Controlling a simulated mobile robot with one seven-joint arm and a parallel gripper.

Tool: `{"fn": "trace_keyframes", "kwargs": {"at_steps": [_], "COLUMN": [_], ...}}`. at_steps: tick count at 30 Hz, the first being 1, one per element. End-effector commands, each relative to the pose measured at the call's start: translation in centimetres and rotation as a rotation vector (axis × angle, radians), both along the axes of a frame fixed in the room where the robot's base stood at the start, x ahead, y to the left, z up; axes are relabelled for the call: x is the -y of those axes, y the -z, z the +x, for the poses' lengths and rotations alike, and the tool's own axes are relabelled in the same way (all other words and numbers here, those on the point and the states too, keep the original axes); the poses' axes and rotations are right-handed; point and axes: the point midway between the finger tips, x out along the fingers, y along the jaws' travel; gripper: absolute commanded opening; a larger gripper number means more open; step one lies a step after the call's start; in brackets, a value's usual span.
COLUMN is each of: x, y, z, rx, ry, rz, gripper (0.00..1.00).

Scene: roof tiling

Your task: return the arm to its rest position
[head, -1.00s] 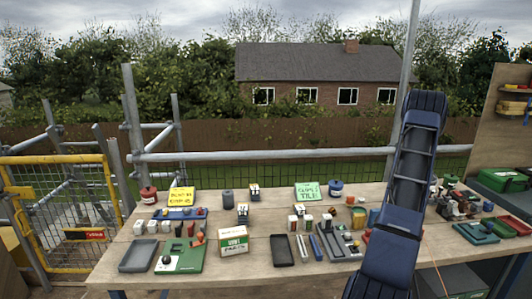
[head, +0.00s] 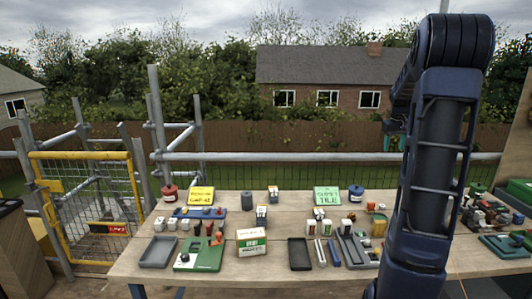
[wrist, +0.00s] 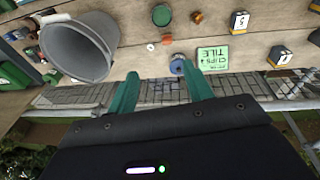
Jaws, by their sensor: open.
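My arm (head: 436,150) stands raised at the right of the head view, its dark blue links folded over at the top. My gripper (wrist: 160,88) shows in the wrist view with its two green fingers apart and nothing between them. It hangs above the back edge of the workbench (wrist: 150,62), clear of the things on it.
The workbench (head: 215,272) carries trays, boxes and small parts. A green sign (head: 327,196) and a yellow sign (head: 201,195) stand on it. A grey bucket (wrist: 78,48) is close in the wrist view. A scaffold rail (head: 330,156) runs behind.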

Motion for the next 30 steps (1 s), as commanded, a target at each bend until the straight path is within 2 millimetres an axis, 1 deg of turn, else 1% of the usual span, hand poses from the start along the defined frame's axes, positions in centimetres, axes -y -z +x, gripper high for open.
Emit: {"fn": "trace_keyframes", "kwargs": {"at_steps": [1,6,11,15,22,26,30], "x": [-1.6,-6.1,-9.9,-13.0,-17.3,-19.3,-21.1], "y": [-0.8,-2.5,-3.5,-3.9,-3.7,-3.1,-2.0], "z": [-1.1,-4.9,-8.8,-12.5,-18.6,-22.1,-25.8], "rx": [0.011,0.044,0.072,0.097,0.137,0.159,0.184], "ry": [-0.001,0.005,0.012,0.017,0.025,0.03,0.035], "rz": [0.0,0.004,0.011,0.02,0.038,0.049,0.065], "gripper": [0.51,0.51,0.51,0.51,0.51,0.51,0.51]}}
